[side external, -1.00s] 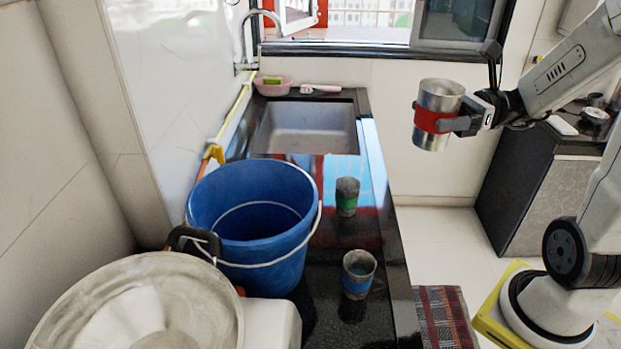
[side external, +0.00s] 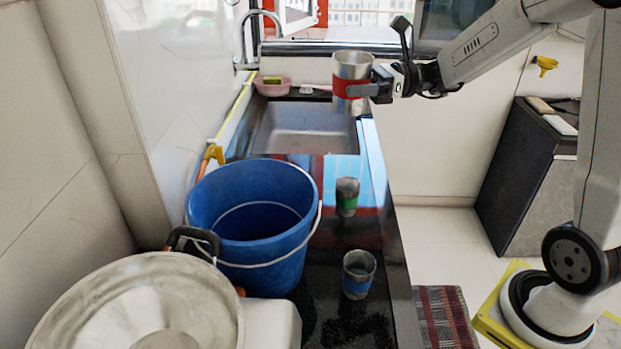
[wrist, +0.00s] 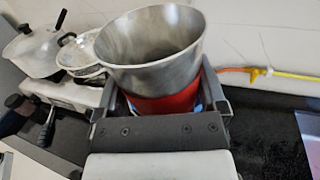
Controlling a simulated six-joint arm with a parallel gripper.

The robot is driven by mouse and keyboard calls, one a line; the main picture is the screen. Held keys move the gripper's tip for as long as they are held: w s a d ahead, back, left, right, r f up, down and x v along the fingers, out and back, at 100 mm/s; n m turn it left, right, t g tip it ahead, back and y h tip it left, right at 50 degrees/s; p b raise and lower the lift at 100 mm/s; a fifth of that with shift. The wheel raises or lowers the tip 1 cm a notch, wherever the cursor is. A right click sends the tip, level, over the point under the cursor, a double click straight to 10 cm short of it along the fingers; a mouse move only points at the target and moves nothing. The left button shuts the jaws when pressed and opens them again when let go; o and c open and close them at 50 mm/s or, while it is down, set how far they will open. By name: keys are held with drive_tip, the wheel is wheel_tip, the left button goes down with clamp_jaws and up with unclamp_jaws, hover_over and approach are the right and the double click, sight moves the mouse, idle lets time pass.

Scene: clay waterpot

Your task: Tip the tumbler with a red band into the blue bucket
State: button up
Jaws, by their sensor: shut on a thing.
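The tumbler with a red band (side external: 351,68) is metal and stands upright in the air, in front of the sink and window in the side view. My gripper (side external: 362,90) is shut on it at the red band. In the wrist view the tumbler (wrist: 150,50) shows its wide open rim between my gripper's fingers (wrist: 165,100); no contents can be made out in it. The blue bucket (side external: 232,245) stands open on the black counter, below and to the left of the tumbler, with its wire handle lowered against its front.
A tumbler with a green band (side external: 347,197) and one with a blue band (side external: 358,275) stand on the counter right of the bucket.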

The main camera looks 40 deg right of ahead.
drive_tip(key=w+a, duration=1.5)
drive_tip(key=shift+n, duration=0.3)
wheel_tip(320, 180, down, 6)
drive_tip(key=shift+a+r, duration=0.15)
drive_tip(key=shift+r, duration=0.1)
drive_tip(key=shift+f, duration=0.2)
wheel_tip(320, 180, down, 6)
drive_tip(key=w+n+y, duration=0.1)
drive_tip(key=n+y, duration=0.1)
drive_tip(key=n, duration=0.7)
drive_tip(key=shift+w+d+n+g, duration=0.3)
drive_tip(key=shift+w+g, duration=0.1)
drive_tip(key=shift+f+n, duration=0.25)
drive_tip(key=shift+n, duration=0.05)
